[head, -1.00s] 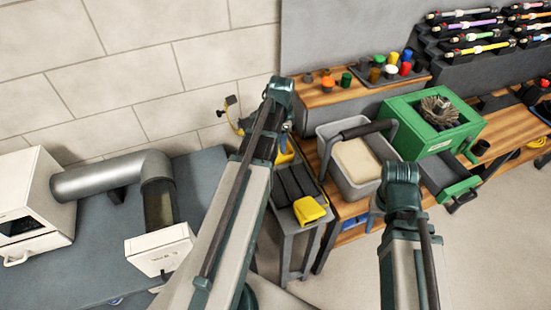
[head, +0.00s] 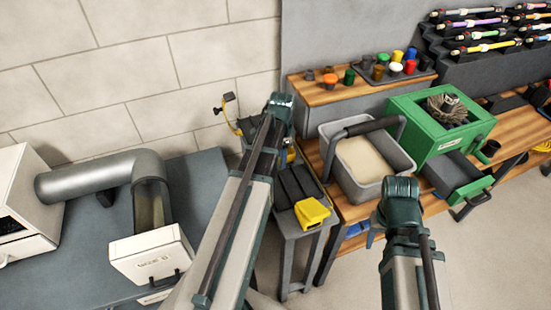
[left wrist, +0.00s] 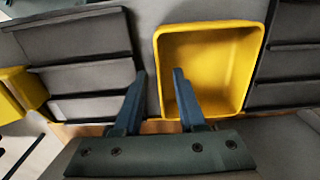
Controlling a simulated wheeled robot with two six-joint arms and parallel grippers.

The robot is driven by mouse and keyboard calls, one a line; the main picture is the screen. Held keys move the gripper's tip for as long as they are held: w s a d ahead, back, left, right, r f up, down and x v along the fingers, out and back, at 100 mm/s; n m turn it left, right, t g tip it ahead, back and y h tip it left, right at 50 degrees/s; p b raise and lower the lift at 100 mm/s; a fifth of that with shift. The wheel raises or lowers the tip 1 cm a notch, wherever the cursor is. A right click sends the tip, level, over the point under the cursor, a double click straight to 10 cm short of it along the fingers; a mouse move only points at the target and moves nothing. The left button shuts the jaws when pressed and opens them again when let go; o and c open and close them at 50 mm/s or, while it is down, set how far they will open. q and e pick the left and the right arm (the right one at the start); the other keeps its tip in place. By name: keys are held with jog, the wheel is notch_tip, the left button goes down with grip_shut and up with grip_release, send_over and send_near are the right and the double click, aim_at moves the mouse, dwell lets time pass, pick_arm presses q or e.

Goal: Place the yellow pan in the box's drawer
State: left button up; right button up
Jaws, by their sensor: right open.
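The yellow pan (left wrist: 211,70) lies in the left wrist view, its open side facing the camera; in the head view my left arm mostly hides it. My left gripper (left wrist: 158,73) is open, with one finger over the pan's inside and the other outside its left wall. Whether they touch is unclear. The green box (head: 436,113) stands on the wooden bench at right, with its grey drawer (head: 452,172) pulled out and looking empty. My right gripper (head: 374,232) is open, left of and apart from the drawer, its fingers mostly hidden by the wrist.
A grey tub (head: 378,182) with a raised handle stands left of the green box. Small coloured pots stand on a tray (head: 372,78) behind. A white box with a pipe (head: 105,172) is at left.

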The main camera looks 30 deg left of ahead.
pick_arm(q)
jog(key=shift+c, duration=0.3)
grip_shut()
dwell(1.2)
